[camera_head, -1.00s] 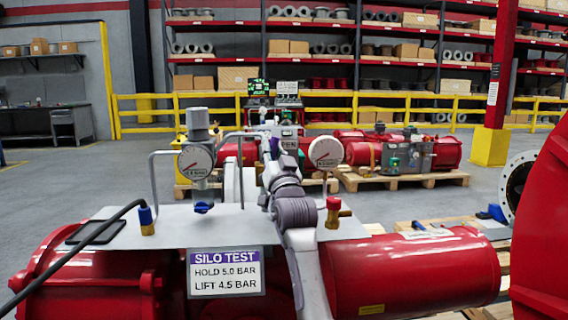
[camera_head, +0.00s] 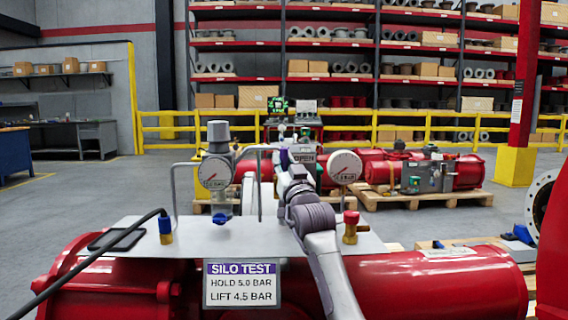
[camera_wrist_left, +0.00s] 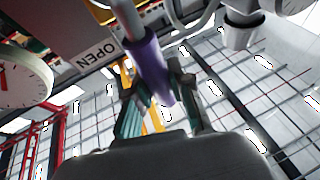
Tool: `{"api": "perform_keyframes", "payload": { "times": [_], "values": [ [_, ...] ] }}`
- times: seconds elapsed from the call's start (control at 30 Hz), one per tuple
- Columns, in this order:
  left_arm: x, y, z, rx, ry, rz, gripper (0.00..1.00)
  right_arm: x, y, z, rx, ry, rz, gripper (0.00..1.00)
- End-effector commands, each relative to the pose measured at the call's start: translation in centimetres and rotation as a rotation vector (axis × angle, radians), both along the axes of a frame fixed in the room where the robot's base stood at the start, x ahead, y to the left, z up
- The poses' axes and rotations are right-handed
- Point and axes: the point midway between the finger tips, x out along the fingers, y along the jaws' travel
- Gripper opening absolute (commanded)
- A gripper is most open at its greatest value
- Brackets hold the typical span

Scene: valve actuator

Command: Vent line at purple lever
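The purple lever (camera_wrist_left: 148,65) shows in the left wrist view as a purple sleeve on a grey rod, slanting down between the fingers of my left gripper (camera_wrist_left: 158,100). The fingers stand close on both sides of its lower end, and they look shut on it. In the head view my left gripper (camera_head: 284,160) is in front of the panel behind the plate. There my own wrist hides most of the lever. My right gripper is not in view.
The metal plate (camera_head: 260,236) carries a left gauge (camera_head: 215,173), a right gauge (camera_head: 345,166), a blue-handled fitting (camera_head: 165,228), a red-topped fitting (camera_head: 350,226) and a black phone-like slab (camera_head: 118,239). A SILO TEST sign (camera_head: 241,284) hangs in front. Red cylinders (camera_head: 440,284) lie below.

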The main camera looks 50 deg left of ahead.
Motion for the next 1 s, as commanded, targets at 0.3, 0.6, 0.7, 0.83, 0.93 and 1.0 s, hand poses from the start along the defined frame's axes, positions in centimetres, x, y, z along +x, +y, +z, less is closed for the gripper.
{"api": "perform_keyframes", "payload": {
  "times": [0.3,0.6,0.7,0.83,0.93,1.0],
  "values": [
    [0.0,0.0,0.0,0.000,0.001,0.000,0.47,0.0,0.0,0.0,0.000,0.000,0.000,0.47],
    [0.0,0.0,1.9,0.002,-0.002,0.000,0.47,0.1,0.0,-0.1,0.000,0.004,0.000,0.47],
    [-0.1,0.0,3.8,0.003,-0.005,0.001,0.47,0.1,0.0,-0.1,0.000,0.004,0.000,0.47],
    [-0.1,0.0,6.4,0.002,-0.003,0.000,0.47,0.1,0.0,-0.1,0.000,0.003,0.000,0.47],
    [0.0,0.0,8.0,0.000,-0.002,0.001,0.47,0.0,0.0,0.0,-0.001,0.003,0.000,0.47],
    [0.0,0.0,8.9,0.001,0.000,0.000,0.47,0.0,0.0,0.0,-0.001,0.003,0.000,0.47]
  ]
}}
